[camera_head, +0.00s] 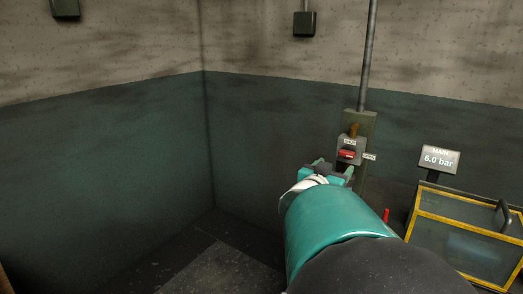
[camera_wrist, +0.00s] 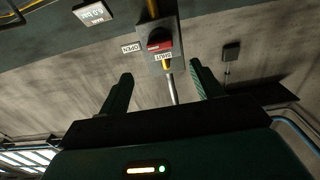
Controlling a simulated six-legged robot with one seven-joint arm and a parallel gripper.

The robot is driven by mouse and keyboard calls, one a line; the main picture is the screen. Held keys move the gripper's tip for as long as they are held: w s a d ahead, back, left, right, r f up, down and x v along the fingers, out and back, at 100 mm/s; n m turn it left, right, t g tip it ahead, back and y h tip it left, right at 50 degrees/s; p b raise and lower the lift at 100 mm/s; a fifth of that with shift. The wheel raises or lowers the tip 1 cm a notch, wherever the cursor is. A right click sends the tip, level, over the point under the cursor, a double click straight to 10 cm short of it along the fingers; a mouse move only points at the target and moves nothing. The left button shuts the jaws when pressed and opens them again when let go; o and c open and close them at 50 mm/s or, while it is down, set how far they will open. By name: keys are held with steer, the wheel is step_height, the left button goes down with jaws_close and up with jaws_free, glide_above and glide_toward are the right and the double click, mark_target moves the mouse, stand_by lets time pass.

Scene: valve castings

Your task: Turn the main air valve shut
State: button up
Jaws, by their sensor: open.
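The main air valve has a red handle (camera_head: 347,154) on a grey block, fixed to a wall plate (camera_head: 361,123). A SHUT label (camera_head: 349,142) is above the handle and an OPEN label (camera_head: 370,156) is to its right. The wrist view is upside down; there the red handle (camera_wrist: 160,46) lies between and beyond the fingertips, with OPEN (camera_wrist: 131,47) to its left and SHUT (camera_wrist: 164,56) just below. The handle's exact direction is hard to tell. My gripper (camera_wrist: 161,70) is open and empty, facing the valve. My arm partly hides the gripper (camera_head: 337,172) in the head view.
A sign (camera_head: 438,159) reading MAIN 6.0 bar stands right of the valve. A yellow-framed case (camera_head: 465,235) with a dark handle is at the lower right. A small red object (camera_head: 386,215) stands beside my arm. A grey pipe (camera_head: 369,55) rises above the valve. Floor at left is clear.

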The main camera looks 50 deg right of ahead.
mark_target(346, 154)
steer(key=d, duration=0.3)
steer(key=w+d, duration=0.1)
steer(key=d, duration=0.6)
steer(key=shift+w, duration=0.3)
steer(key=shift+c, duration=0.3)
steer(key=c, duration=0.9)
